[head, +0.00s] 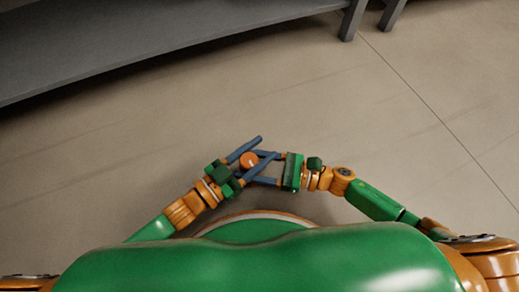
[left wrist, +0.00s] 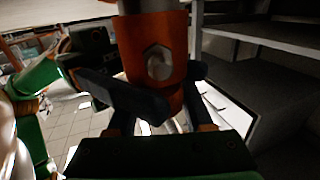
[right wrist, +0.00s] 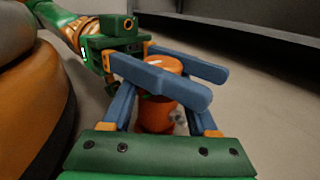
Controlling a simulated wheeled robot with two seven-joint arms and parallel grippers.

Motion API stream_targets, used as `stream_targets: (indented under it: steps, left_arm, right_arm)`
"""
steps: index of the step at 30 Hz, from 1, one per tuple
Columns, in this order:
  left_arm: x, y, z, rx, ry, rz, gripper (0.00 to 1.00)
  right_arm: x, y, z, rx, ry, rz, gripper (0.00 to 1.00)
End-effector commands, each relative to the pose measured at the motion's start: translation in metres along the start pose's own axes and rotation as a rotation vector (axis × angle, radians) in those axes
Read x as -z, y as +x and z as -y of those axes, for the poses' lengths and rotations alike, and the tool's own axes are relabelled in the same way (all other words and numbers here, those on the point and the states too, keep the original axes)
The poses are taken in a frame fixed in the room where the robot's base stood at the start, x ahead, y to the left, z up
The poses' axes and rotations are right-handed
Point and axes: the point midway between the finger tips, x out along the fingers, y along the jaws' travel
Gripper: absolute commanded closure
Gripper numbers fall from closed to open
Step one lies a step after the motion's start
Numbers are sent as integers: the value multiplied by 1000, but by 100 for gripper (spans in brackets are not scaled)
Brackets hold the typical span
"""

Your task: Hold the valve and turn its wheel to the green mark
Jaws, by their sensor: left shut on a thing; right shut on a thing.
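The valve (head: 249,160) is a small orange cylinder held in the air between my two grippers. In the right wrist view its round top (right wrist: 165,63) carries a pale mark. In the left wrist view its orange body (left wrist: 152,55) shows a hexagonal fitting and a pale grey part beyond it. My left gripper (head: 268,147) is shut on the valve, its blue fingers on either side. My right gripper (head: 249,167) is shut on it too, its fingers crossing the left ones. Fingers hide part of the valve. I cannot make out the wheel clearly, nor a green mark.
A long grey bench or shelf (head: 150,45) runs across the back, with grey legs (head: 352,20) at its right end. The beige floor (head: 330,110) between it and my grippers is clear.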

Motion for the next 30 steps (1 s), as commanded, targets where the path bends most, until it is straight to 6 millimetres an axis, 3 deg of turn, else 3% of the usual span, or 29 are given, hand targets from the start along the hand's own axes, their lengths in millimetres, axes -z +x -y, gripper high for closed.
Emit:
stream_targets:
  steps: [2,3,5,6,15,24,30]
  left_arm:
    - [0,0,0,-2,0,-2,100]
    - [0,0,0,-2,0,-2,38]
    - [0,0,0,-2,0,-2,22]
    - [0,0,0,-2,0,-2,18]
    - [0,-3,0,-1,1,0,18]
    - [-2,-63,0,-1,0,4,18]
    - [0,-76,0,-2,0,-2,18]
  right_arm:
    - [0,0,0,0,-1,-1,100]
    - [0,0,0,0,-1,-1,100]
    - [0,0,0,1,-1,-1,100]
    - [0,0,0,1,-1,-1,100]
    - [0,0,0,1,-1,-1,100]
    - [0,0,0,1,-1,-1,100]
    - [0,0,1,2,-1,-1,100]
